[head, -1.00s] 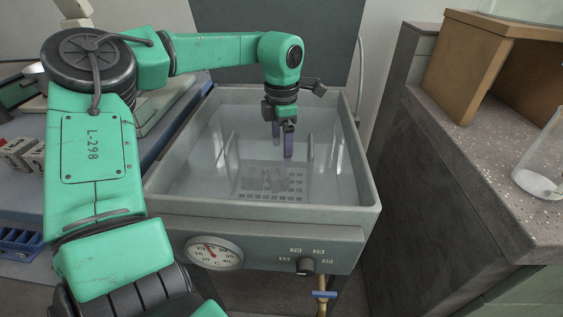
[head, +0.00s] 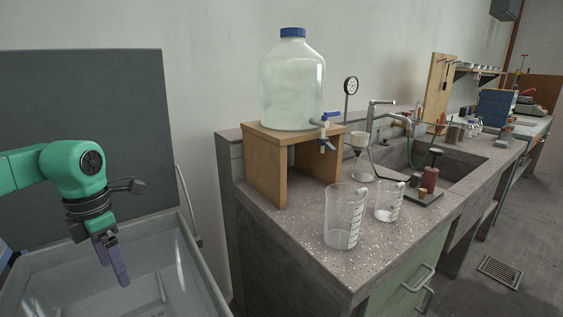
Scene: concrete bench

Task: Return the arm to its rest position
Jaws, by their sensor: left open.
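My left arm (head: 75,168) is green with black joints and enters from the left edge of the head view. My left gripper (head: 112,265) points down over the grey water bath (head: 200,262) at the lower left. Its dark purple fingers are open and I see nothing between them. The fingertips overlap the bath's interior in the picture; how high they are above the bottom I cannot tell. My right gripper is not in view.
A stone bench holds a large blue-capped bottle (head: 292,85) on a wooden stand (head: 266,168). A big beaker (head: 344,217) and a smaller beaker (head: 389,200) stand near its front. A sink (head: 445,165) lies behind. A dark panel (head: 85,110) stands behind the bath.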

